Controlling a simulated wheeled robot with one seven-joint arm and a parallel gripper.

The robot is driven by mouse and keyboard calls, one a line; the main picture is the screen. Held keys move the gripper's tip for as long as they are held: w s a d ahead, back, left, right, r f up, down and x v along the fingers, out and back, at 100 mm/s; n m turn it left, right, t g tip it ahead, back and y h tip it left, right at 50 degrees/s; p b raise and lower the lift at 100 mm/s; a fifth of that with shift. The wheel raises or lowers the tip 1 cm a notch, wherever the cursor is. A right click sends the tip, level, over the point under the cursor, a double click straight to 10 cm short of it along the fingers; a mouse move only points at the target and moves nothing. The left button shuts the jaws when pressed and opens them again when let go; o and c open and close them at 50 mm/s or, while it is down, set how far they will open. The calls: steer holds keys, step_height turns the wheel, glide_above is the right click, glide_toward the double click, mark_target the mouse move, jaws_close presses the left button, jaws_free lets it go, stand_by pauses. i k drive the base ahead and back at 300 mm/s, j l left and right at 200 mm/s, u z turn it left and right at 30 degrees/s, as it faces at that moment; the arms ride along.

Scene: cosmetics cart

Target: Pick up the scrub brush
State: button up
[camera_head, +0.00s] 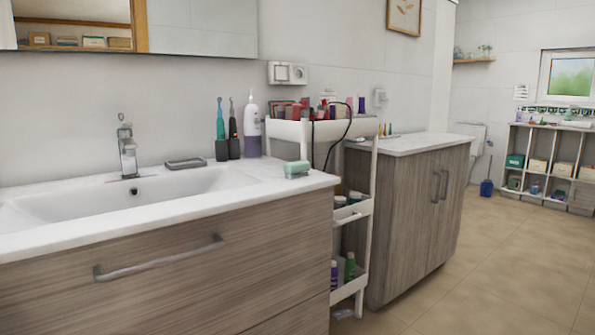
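A small mint-green block with a paler lower part, which looks like the scrub brush (297,169), lies on the white sink counter (262,182) close to its right front corner. It is too small to make out bristles. Nothing touches it from above. My gripper is not in view.
A lotion bottle (252,130) and two electric toothbrushes (221,135) stand behind it, left of it. A soap dish (186,163) and faucet (128,152) are further left. A white cart (365,212) crowded with cosmetics stands just right of the counter. The floor at right is clear.

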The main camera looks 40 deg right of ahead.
mark_target(294, 170)
steer(key=i+j+z, duration=0.2)
steer(key=j, duration=0.15)
steer(key=i+j+z, duration=0.2)
steer(key=j, duration=0.15)
steer(key=j+z, duration=0.2)
steer(key=j, duration=0.15)
steer(key=i+j+z, duration=0.2)
steer(key=j, duration=0.2)
steer(key=j+z, duration=0.2)
steer(key=j, duration=0.2)
steer(key=i+l+u, duration=0.1)
steer(key=l, duration=0.7)
steer(key=l+u, duration=0.1)
steer(key=l, duration=0.7)
steer(key=i, duration=0.1)
